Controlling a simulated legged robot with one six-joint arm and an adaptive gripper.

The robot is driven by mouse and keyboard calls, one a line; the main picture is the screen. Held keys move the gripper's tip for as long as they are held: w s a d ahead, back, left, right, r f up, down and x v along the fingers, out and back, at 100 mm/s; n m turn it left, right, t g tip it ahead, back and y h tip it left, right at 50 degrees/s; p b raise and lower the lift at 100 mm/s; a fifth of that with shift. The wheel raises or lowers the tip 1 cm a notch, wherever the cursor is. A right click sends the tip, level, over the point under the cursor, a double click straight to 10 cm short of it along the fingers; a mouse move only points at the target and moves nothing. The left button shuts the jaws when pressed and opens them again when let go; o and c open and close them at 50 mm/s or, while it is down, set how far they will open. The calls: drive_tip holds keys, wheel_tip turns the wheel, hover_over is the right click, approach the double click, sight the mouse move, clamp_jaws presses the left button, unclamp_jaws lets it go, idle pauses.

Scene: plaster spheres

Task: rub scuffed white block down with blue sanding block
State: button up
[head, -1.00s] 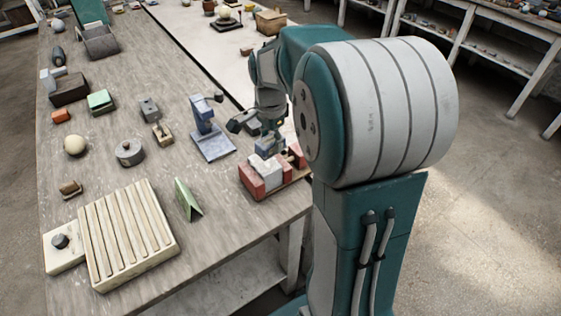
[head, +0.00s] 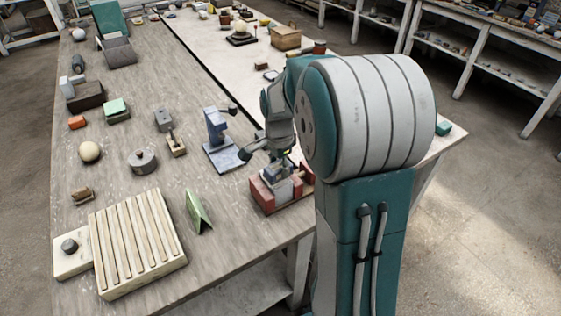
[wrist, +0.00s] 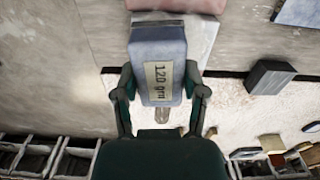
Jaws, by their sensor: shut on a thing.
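The blue sanding block (wrist: 158,48), with a pale "120 grit" label, is between the fingers of my gripper (wrist: 159,78) in the wrist view. My gripper is shut on it. The white block (wrist: 204,34) shows beyond and beside the sanding block, partly hidden by it. In the head view the white block (head: 284,191) sits in a red holder (head: 262,196) near the table's right edge. My gripper (head: 272,160) is above it with the sanding block (head: 269,171) at its top. Whether the two blocks touch is not clear.
A blue stand (head: 218,140) is close left of my gripper. A round grey weight (head: 143,161) is further left. Bare table lies between them.

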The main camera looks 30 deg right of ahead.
sight(270, 170)
drive_tip(key=shift+a+f, duration=0.4)
drive_tip(key=shift+a, duration=0.15)
drive_tip(key=shift+d, duration=0.35)
drive_tip(key=shift+a+f, duration=0.15)
drive_tip(key=shift+f, duration=0.35)
drive_tip(key=shift+w+d, duration=0.1)
drive_tip(key=shift+d, duration=1)
drive_tip(key=shift+a, duration=0.15)
drive_tip(key=shift+s+a, duration=0.15)
drive_tip(key=shift+a, duration=0.85)
drive_tip(key=shift+s+a, duration=0.15)
drive_tip(key=shift+a, duration=0.85)
